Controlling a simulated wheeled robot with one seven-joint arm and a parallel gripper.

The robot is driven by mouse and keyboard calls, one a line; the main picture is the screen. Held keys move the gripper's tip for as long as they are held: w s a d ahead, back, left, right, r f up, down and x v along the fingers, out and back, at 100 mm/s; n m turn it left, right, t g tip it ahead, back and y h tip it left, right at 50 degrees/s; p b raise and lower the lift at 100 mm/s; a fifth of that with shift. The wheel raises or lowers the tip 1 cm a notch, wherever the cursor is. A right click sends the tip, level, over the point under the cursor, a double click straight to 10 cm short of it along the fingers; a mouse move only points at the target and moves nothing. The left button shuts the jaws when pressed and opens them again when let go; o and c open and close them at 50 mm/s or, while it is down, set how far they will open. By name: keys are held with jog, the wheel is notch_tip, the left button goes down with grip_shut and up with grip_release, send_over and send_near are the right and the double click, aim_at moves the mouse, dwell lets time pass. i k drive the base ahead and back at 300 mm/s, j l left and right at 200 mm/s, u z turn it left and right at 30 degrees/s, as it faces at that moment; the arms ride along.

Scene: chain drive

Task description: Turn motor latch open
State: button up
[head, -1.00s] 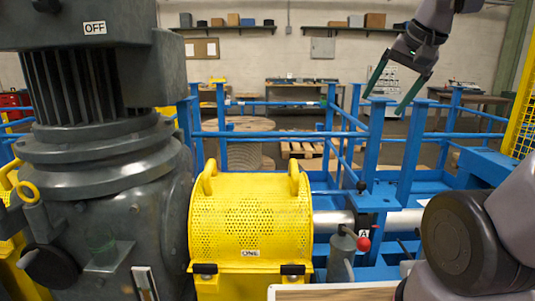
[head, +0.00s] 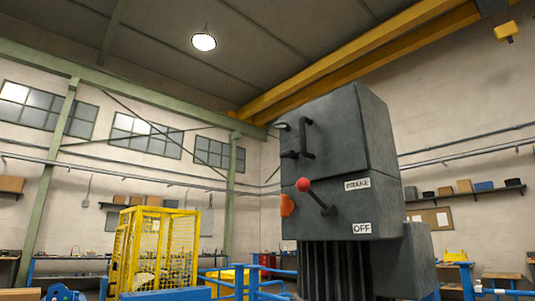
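The tall grey motor (head: 345,165) stands right of centre in the head view, seen from below, with a box-shaped housing above its ribbed body. On the upper part of its left face are dark handle-like fittings: a bent black handle (head: 307,140) and a smaller light-tipped one (head: 283,126). I cannot tell which of them is the latch, or whether it is open. Labels read "BRAKE" (head: 357,184) and "OFF" (head: 362,228). My gripper is not in view.
A yellow mesh cage (head: 155,250) stands at the left. Shelves (head: 465,193) line the right wall, and a yellow crane beam (head: 370,55) crosses overhead. Open air surrounds the motor's upper housing.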

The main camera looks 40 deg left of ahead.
aim_at(291, 154)
jog(key=i+u, duration=0.1)
jog(key=u, duration=1.7)
jog(key=i+j+u, duration=0.25)
jog(key=i+l, duration=0.05)
